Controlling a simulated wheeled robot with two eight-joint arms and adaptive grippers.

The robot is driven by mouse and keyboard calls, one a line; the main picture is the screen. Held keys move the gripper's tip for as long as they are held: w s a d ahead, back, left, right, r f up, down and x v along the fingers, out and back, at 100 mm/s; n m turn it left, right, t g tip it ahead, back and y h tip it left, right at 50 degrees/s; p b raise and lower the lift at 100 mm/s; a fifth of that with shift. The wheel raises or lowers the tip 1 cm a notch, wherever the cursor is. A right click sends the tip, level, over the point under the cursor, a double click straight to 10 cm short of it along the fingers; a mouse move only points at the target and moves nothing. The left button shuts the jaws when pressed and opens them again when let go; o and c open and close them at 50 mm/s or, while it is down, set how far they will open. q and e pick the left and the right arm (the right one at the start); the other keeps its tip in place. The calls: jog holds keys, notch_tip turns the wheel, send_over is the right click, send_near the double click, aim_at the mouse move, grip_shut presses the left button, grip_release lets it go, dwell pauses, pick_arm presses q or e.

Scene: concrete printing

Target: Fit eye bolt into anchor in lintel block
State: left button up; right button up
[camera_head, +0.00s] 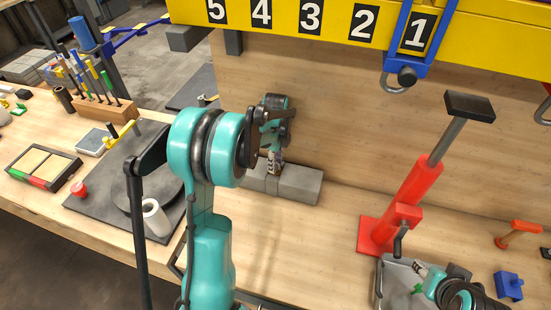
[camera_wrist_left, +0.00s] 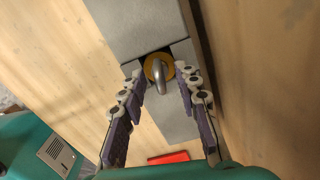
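The grey lintel block (camera_head: 300,185) lies on the wooden bench against the back board; it also shows in the left wrist view (camera_wrist_left: 135,25). The eye bolt, with its grey eye (camera_wrist_left: 160,78), stands at a yellow round collar (camera_wrist_left: 152,64) on the block. I cannot tell how deep it sits; the anchor is hidden beneath. My left gripper (camera_head: 274,170) points down over the block. Its fingers (camera_wrist_left: 162,86) straddle the bolt, with gaps beside the eye. My right gripper (camera_head: 422,272) is low at the right, over a grey container; its finger opening is unclear.
A red jack-like stand (camera_head: 410,190) rises right of the block. A yellow numbered beam (camera_head: 340,20) with hanging hooks (camera_head: 400,82) crosses above. A dark plate (camera_head: 110,200) with a white roll (camera_head: 156,217) lies left. Bench between block and stand is clear.

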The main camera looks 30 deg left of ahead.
pick_arm(q)
grip_shut()
jog(key=shift+m, duration=1.4)
grip_release()
jog(key=shift+m, duration=0.5)
